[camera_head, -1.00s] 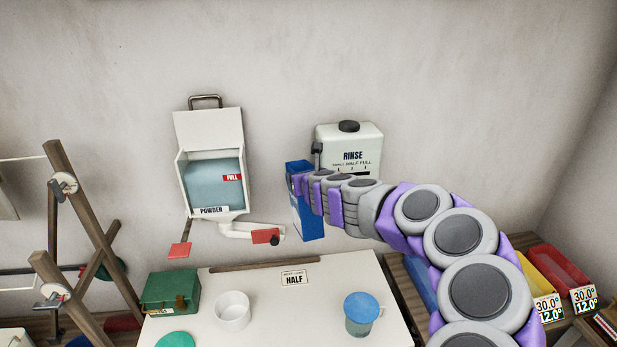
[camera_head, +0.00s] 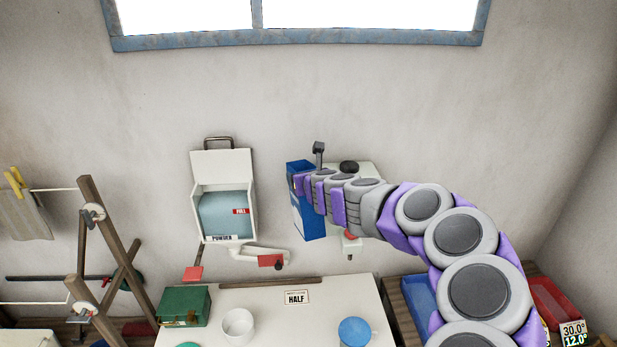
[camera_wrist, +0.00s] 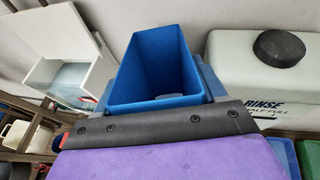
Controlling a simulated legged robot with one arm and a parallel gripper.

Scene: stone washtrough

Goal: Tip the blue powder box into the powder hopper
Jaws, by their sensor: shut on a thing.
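The blue powder box (camera_head: 307,211) is upright with its open top facing up. My gripper (camera_head: 297,183) is shut on it and holds it in the air in front of the wall. In the wrist view the box (camera_wrist: 158,62) shows its open mouth, with a small patch of pale stuff deep inside. The white powder hopper (camera_head: 224,195) hangs on the wall to the left of the box, lid raised, with blue-grey contents or a window behind a red FULL mark. It also shows at the left of the wrist view (camera_wrist: 62,62). A clear gap separates box and hopper.
The white rinse tank (camera_wrist: 262,78) is right beside and behind the box. Below, a white top bears a green box (camera_head: 184,305), a white cup (camera_head: 238,325), a blue-lidded jug (camera_head: 354,332) and a HALF card (camera_head: 296,297). A wooden rack (camera_head: 108,255) stands left.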

